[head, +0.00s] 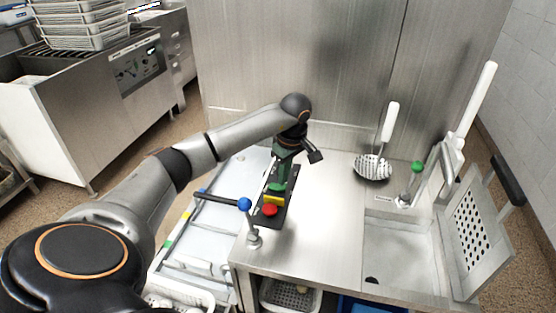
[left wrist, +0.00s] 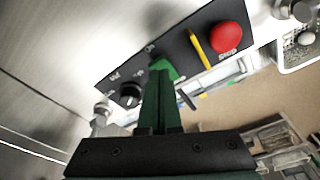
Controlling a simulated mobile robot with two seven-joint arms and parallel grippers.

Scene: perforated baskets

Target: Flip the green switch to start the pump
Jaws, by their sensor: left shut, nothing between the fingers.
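The black control panel (head: 281,213) lies on the steel counter below my left gripper (head: 279,181). In the left wrist view the panel (left wrist: 188,64) carries a red Stop button (left wrist: 229,37), a yellow switch (left wrist: 197,46), a green switch (left wrist: 163,67) and a black knob (left wrist: 131,93). My left gripper (left wrist: 162,78) is shut and empty, with its tips at the green switch and partly covering it. I cannot tell whether they touch it. The green switch (head: 277,187) also shows in the head view, below the fingers. My right gripper is not in view.
A blue-knobbed lever (head: 245,204) stands left of the panel. A skimmer (head: 372,167) rests by the back wall. At the right are a sink (head: 400,245), a green-knobbed lever (head: 417,168) and a perforated basket (head: 480,235). The counter right of the panel is clear.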

